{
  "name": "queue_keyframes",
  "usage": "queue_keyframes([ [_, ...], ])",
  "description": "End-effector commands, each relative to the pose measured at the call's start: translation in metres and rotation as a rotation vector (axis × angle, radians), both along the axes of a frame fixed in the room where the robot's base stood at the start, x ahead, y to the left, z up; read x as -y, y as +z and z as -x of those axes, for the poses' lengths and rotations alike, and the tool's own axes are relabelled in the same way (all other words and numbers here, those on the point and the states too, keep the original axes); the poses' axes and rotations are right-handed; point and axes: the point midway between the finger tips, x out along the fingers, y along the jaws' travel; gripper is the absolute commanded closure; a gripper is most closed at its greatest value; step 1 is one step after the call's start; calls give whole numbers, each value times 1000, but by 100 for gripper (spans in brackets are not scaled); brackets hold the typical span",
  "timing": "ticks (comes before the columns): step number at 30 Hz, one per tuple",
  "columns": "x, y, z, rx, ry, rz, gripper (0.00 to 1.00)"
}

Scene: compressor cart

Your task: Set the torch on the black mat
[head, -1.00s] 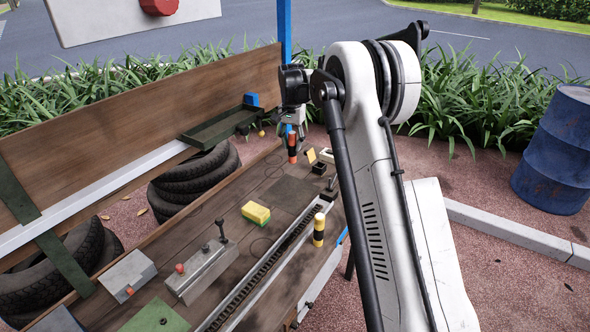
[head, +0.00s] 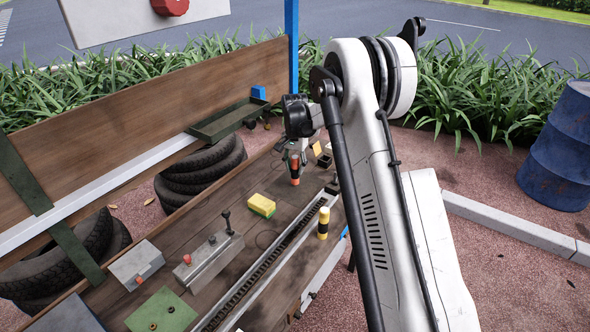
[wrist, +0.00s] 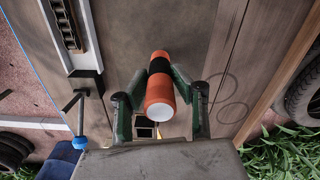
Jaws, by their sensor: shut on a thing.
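The torch (wrist: 158,95) is an orange cylinder with a black middle band and a pale end. My gripper (wrist: 160,88) is shut on it, with a finger on each side. In the head view the torch (head: 295,168) is held roughly upright under my gripper (head: 294,158), over the far part of the bench. The black mat (head: 296,195) is a dark flat patch on the bench, partly hidden by the torch and gripper. In the wrist view a dark flat surface, apparently the mat (wrist: 120,40), lies beyond the torch. I cannot tell whether the torch touches it.
A yellow sponge (head: 262,205) lies left of the mat. A yellow-and-black cylinder (head: 323,222) stands by the long slotted rail (head: 270,262). A small dark open box (head: 324,161) and a yellow piece (head: 317,149) are close behind. A green tray (head: 225,120) sits at back left.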

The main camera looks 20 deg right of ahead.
Motion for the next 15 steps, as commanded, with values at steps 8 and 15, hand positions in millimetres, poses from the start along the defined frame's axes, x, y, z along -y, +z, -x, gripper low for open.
queue_keyframes([
  [8, 0, -10, 0, 0, 0, 0, 100],
  [15, 0, -13, 0, 0, 0, 0, 71],
])
